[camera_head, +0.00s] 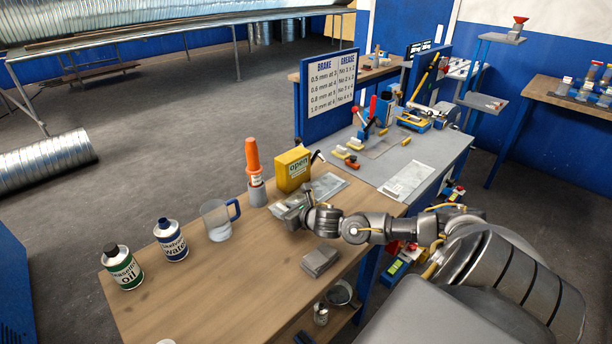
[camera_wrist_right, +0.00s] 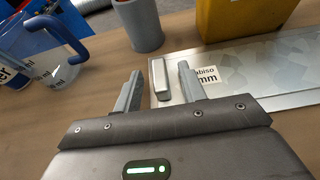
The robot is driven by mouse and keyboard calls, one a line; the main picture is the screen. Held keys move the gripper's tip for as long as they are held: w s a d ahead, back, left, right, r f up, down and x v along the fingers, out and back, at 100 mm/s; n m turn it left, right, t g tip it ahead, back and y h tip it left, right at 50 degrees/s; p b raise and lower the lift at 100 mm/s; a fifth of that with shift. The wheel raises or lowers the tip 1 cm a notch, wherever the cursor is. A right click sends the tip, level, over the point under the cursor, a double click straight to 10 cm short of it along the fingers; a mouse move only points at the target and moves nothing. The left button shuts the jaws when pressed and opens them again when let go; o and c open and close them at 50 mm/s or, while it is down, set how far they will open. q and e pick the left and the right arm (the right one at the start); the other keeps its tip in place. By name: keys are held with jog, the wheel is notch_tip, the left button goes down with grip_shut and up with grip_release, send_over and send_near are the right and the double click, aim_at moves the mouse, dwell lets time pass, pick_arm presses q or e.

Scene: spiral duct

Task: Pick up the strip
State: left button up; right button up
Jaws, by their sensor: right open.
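A flat, shiny metal strip (camera_head: 328,186) lies on the wooden bench in front of the yellow box. In the right wrist view the strip (camera_wrist_right: 280,82) carries a white label ending in "mm", and a small grey block (camera_wrist_right: 160,80) stands at its left end. My right gripper (camera_head: 287,206) is over the strip's near left end. In the wrist view its two fingers (camera_wrist_right: 160,72) are apart, one on each side of the grey block, with gaps visible. Whether the fingertips touch the strip cannot be told. My left gripper is not in view.
Close by stand a yellow "open" box (camera_head: 292,170), an orange-nozzled tube in a grey cup (camera_head: 257,193) and a clear jug (camera_head: 216,222). Two cans (camera_head: 171,240) stand further left. A grey block stack (camera_head: 320,261) lies nearer me.

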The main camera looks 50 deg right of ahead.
grip_shut()
jog(key=shift+r, duration=0.1)
